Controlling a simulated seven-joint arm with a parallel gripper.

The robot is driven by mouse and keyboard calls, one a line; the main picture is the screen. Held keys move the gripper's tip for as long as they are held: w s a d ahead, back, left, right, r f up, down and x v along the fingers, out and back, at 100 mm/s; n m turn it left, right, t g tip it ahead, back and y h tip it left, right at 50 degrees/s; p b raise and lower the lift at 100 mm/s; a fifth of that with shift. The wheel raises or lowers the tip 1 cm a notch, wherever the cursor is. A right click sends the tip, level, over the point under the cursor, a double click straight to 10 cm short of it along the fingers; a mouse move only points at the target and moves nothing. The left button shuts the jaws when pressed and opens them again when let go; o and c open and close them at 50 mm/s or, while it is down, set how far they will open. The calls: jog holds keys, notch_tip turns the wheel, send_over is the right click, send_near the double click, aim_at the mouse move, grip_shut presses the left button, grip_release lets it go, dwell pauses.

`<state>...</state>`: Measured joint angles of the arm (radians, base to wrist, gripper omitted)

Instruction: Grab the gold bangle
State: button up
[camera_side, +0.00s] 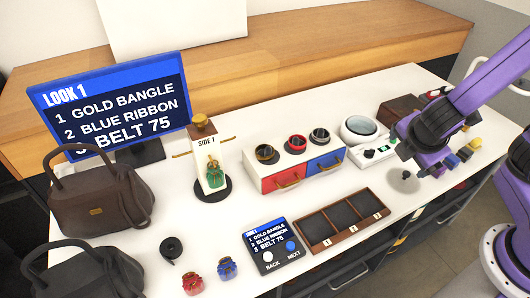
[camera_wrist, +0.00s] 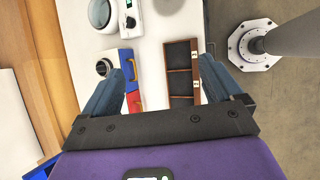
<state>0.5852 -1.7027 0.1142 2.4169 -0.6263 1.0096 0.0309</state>
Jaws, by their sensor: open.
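A dark three-compartment tray (camera_side: 335,241) looks empty. Two dark handbags (camera_side: 98,200) stand at left. A white round bowl (camera_side: 359,128) and a small device (camera_side: 374,154) stand behind.

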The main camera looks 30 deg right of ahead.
jog(key=w+a+f+n+t+h, duration=0.2)
jog(key=w+a+n+t, duration=0.25)
jog(key=w, duration=0.35)
jog(key=n+t+y, duration=0.5)
jog(key=n+y, duration=0.2)
jog(key=n, duration=0.6)
send_near(267, 152)
jog(key=x, duration=0.4)
jog(key=shift+a+f, duration=0.1)
jog(key=shift+f, duration=0.3)
jog(key=shift+r+x, duration=0.1)
jog(key=shift+x, duration=1.25)
jog(key=shift+r+x, duration=0.15)
jog(key=shift+x, duration=1.2)
jog(key=shift+w, duration=0.1)
jog(key=c, duration=1.1)
